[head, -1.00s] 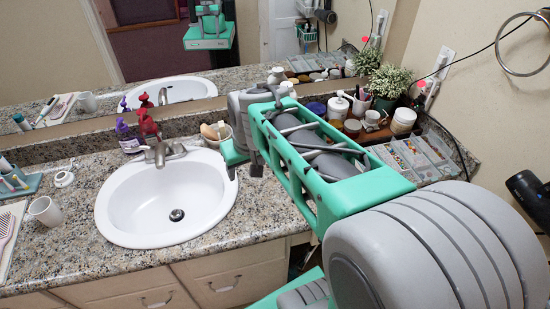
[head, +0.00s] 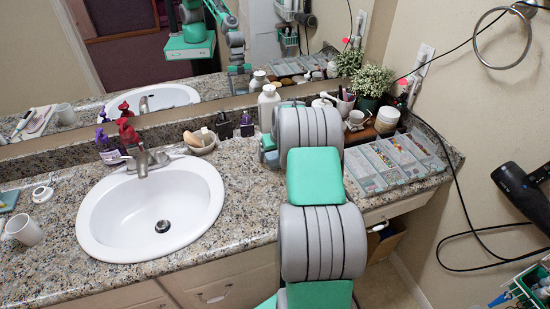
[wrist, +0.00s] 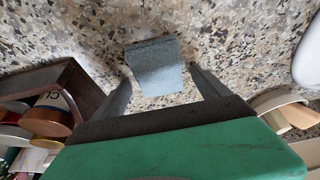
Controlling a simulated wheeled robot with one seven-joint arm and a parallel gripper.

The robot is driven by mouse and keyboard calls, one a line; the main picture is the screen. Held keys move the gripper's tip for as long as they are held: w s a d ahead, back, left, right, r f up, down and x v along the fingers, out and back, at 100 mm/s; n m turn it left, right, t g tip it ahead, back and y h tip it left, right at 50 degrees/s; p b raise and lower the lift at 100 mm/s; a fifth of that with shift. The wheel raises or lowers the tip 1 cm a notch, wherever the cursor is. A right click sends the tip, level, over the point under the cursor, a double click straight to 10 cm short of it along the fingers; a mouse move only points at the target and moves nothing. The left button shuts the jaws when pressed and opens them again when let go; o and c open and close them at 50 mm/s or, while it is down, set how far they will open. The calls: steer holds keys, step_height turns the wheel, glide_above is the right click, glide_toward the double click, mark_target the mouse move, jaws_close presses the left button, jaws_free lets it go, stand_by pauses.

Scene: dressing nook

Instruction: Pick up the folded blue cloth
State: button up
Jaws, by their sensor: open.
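The folded blue cloth (wrist: 157,67) lies flat on the speckled stone counter in the wrist view. It is a small grey-blue folded square, and its lower edge sits close to the mouth of my gripper (wrist: 159,78). My gripper is open and empty, with one dark finger on each side of the cloth and bare counter showing at both sides. I cannot tell how high the fingers are above it. In the head view my arm hides the cloth and most of my gripper.
A wooden tray with jars (wrist: 45,105) is left of the gripper in the wrist view; a bowl (wrist: 285,110) is right. The head view shows the sink (head: 151,210), a white bottle (head: 268,108), a divided organizer (head: 397,163) and a hair dryer (head: 522,195).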

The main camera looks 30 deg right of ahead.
mark_target(274, 155)
steer(key=shift+f, duration=0.1)
stand_by(0.4)
steer(key=c, duration=1.4)
steer(key=shift+r, duration=0.2)
steer(key=shift+r, duration=0.2)
step_height(274, 155, up, 3)
steer(key=s+r, duration=0.1)
steer(key=s+a+r, duration=0.1)
steer(key=r, duration=0.1)
steer(key=s+a+r+b, duration=0.1)
steer(key=shift+s+a+r, duration=0.1)
steer(key=shift+a+r, duration=0.05)
steer(key=shift+r, duration=0.1)
steer(key=s+a+r, duration=0.1)
steer(key=s+a, duration=0.1)
steer(key=s+a+r+b, duration=0.1)
steer(key=s+a+r, duration=0.1)
steer(key=s, duration=0.1)
steer(key=s+a+r, duration=0.2)
steer(key=s, duration=0.1)
steer(key=shift+s, duration=0.1)
